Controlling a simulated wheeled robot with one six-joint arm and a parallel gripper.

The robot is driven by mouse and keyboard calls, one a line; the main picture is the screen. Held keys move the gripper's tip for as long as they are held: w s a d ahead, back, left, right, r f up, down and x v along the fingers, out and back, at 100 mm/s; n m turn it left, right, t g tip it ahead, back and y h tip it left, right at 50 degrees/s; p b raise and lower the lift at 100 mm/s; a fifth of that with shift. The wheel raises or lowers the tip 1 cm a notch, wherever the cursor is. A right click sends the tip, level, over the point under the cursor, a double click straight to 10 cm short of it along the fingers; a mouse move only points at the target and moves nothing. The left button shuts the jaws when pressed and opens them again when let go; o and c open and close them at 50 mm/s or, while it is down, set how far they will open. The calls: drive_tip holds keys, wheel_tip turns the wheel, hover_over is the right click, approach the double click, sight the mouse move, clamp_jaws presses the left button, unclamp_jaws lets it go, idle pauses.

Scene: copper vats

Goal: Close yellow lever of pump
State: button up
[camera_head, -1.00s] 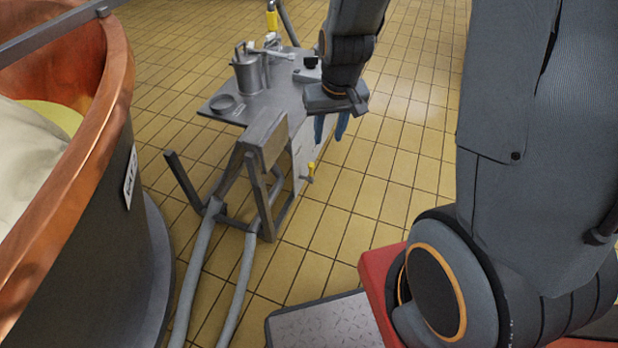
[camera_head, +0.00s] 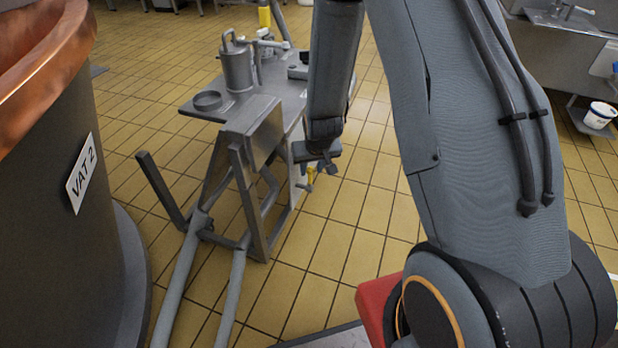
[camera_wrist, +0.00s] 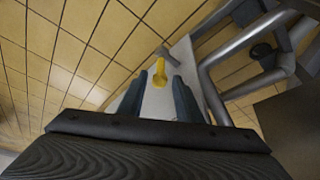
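The yellow lever (camera_wrist: 160,76) shows in the wrist view between and beyond my two blue fingertips, in front of a pale panel. In the head view the yellow lever (camera_head: 311,178) is low on the side of the metal bench unit, partly hidden by my gripper. My gripper (camera_wrist: 158,88) is open, with a clear gap between its fingers and nothing held. In the head view my gripper (camera_head: 322,164) is beside the unit, just above and right of the lever. I cannot tell whether the fingers touch it.
A metal frame (camera_wrist: 210,85) with pipes is close on the right in the wrist view. A pot (camera_head: 238,72) and a shallow dish (camera_head: 207,100) stand on the bench. The copper vat (camera_head: 50,60) fills the left. A white bucket (camera_head: 599,116) is far right. Tiled floor is open behind.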

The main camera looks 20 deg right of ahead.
sight(310, 172)
drive_tip(key=b+x, duration=0.1)
drive_tip(key=x, duration=0.4)
drive_tip(key=shift+w+f+b, duration=0.1)
drive_tip(key=shift+f+b, duration=0.25)
drive_tip(key=shift+c, duration=0.5)
drive_tip(key=shift+a, duration=0.1)
clamp_jaws()
